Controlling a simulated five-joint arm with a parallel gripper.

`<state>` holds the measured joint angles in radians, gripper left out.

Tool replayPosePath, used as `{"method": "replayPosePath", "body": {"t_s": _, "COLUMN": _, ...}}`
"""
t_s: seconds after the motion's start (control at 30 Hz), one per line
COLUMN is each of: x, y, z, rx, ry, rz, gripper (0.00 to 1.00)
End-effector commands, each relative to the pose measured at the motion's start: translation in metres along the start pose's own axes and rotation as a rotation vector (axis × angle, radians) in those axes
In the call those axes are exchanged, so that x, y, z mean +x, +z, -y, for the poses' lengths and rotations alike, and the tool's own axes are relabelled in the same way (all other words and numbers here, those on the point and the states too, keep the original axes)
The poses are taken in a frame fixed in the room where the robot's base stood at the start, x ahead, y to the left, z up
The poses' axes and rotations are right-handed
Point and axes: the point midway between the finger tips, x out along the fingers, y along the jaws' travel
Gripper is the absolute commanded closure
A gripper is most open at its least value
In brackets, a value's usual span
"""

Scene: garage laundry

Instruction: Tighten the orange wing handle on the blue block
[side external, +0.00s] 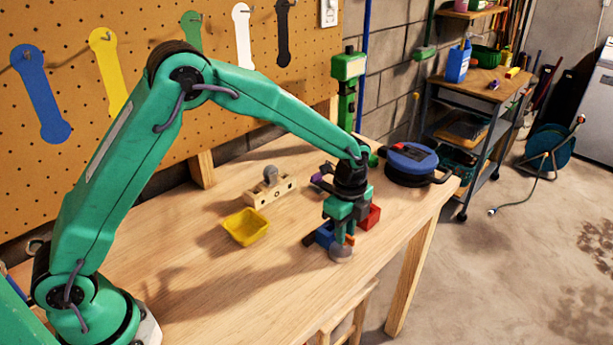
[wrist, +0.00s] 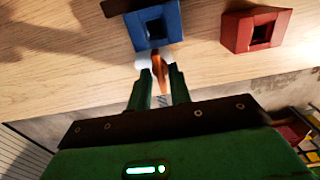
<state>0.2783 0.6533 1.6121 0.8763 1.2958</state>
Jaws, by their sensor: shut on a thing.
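The blue block (wrist: 152,27) sits on the wooden table at the top middle of the wrist view, with a square dark recess in its face. In the side view the blue block (side external: 325,234) is partly hidden behind my gripper. The orange wing handle (wrist: 160,62) stands edge-on at the near side of the block. My gripper (wrist: 160,72) is shut on the orange handle, one green finger on each side.
A red block (side external: 371,216) with a similar recess stands to the right. A grey round piece (side external: 341,254) lies below my fingers. A yellow tray (side external: 245,227), a wooden block with a grey knob (side external: 270,190) and a blue-lidded round container (side external: 411,160) stand around. The table's left front is clear.

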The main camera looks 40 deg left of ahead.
Motion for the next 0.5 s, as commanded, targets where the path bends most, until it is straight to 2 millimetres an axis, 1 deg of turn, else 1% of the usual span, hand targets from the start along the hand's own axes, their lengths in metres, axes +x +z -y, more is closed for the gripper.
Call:
{"method": "replayPosePath", "body": {"t_s": 0.3, "x": -0.0012, "y": -0.0001, "z": 0.0000, "rx": 0.195, "ry": 0.000, "rz": 0.000, "gripper": 1.00}}
{"method": "replayPosePath", "body": {"t_s": 0.5, "x": -0.0012, "y": -0.0002, "z": 0.0000, "rx": 0.252, "ry": 0.000, "rz": 0.000, "gripper": 1.00}}
